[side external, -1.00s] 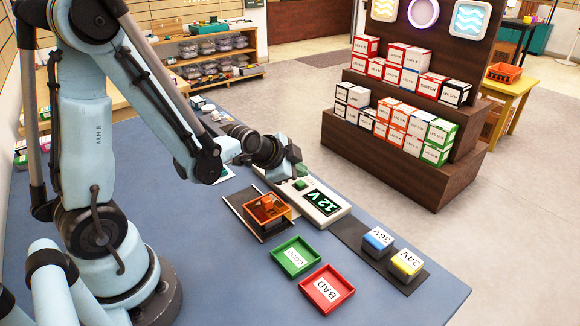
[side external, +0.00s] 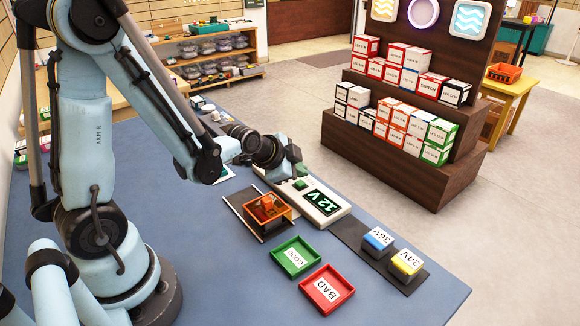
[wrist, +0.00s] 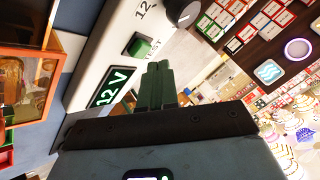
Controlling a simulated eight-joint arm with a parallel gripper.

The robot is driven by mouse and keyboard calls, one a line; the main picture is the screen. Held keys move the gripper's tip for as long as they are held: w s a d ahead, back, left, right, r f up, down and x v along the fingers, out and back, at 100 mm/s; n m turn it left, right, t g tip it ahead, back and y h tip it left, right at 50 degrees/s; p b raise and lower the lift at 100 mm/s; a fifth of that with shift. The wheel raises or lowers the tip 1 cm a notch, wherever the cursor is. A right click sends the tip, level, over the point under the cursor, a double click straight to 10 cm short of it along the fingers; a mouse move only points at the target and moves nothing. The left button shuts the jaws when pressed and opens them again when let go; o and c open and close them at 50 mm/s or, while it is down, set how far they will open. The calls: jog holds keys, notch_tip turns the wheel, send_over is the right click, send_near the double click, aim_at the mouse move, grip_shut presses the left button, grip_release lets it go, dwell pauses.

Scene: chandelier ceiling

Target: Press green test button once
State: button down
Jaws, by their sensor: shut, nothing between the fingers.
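The white tester lies on the blue table, with a lit display reading 12 V (side external: 320,202). Its green test button (wrist: 141,46) sits on the panel between the display and a dark dial (wrist: 183,12); lettering ending in "ST" is beside it. My gripper (side external: 298,174) is over the button end of the tester in the side view. In the wrist view its green fingers (wrist: 158,78) are together and empty. They appear just beside the button, toward the lower right. I cannot tell whether they touch it.
An orange-rimmed open box (side external: 268,213) stands beside the tester. A green GOOD tray (side external: 295,257) and a red BAD tray (side external: 327,289) lie in front. Blue 36V (side external: 377,240) and yellow 24V (side external: 406,263) blocks sit on a dark strip at the right.

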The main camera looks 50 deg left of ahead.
aim_at(298, 185)
dwell(0.6)
jog(key=shift+f, duration=0.4)
jog(key=shift+f, duration=0.5)
dwell(0.7)
jog(key=shift+r, duration=0.9)
jog(key=shift+r, duration=2.55)
